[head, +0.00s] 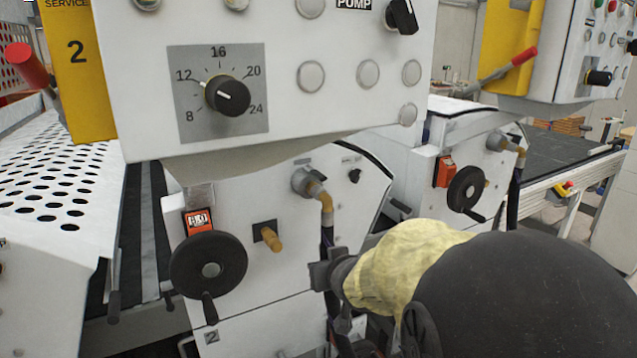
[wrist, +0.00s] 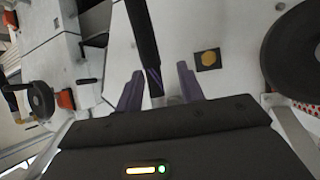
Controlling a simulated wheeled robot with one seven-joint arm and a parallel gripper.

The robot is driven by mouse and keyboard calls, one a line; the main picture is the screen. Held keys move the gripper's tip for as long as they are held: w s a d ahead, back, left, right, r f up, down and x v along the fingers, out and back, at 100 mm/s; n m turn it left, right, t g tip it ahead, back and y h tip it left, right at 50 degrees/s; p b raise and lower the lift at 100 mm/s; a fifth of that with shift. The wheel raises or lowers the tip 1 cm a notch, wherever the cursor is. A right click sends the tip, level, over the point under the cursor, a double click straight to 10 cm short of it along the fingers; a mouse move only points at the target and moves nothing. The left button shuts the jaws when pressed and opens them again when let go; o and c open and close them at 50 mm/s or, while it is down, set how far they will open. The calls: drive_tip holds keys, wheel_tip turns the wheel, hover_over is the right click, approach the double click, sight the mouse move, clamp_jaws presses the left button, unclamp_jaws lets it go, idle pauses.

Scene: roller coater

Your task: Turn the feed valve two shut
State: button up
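On the machine marked 2, a brass handle (head: 272,239) sticks out of a small dark square plate, left of my gripper. I take it for feed valve two, but no readable label confirms this. It also shows in the wrist view (wrist: 208,58), right of the fingers, seen nearly end-on. My gripper (head: 322,275) is low in front of the machine's panel, right of and below the handle, not touching it. In the wrist view its two purple fingers (wrist: 159,88) stand apart. A black hose (wrist: 143,38) runs down to between them; contact cannot be told.
The hose hangs from a brass elbow (head: 326,201) above my gripper. A black handwheel (head: 208,268) stands left of the handle. The control box (head: 270,90) overhangs above. A second machine with its own handwheel (head: 466,189) stands at right.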

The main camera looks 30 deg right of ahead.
sight(324, 178)
drive_tip(key=s+d+r+n+t+y+b, duration=0.1)
drive_tip(key=d+r+t, duration=0.1)
drive_tip(key=r, duration=0.5)
drive_tip(key=s+d+r+n+t+y+b, duration=0.1)
drive_tip(key=d+r+t+y, duration=0.1)
drive_tip(key=r, duration=0.5)
drive_tip(key=shift+s+d+n+t, duration=0.35)
drive_tip(key=shift+d+t, duration=0.25)
drive_tip(key=shift+t, duration=0.6)
drive_tip(key=shift+w, duration=0.15)
drive_tip(key=w, duration=0.5)
drive_tip(key=w+p, duration=0.1)
drive_tip(key=w, duration=0.5)
drive_tip(key=w+p, duration=0.1)
drive_tip(key=w, duration=0.5)
drive_tip(key=shift+w+a, duration=0.15)
drive_tip(key=shift+a, duration=0.15)
clamp_jaws()
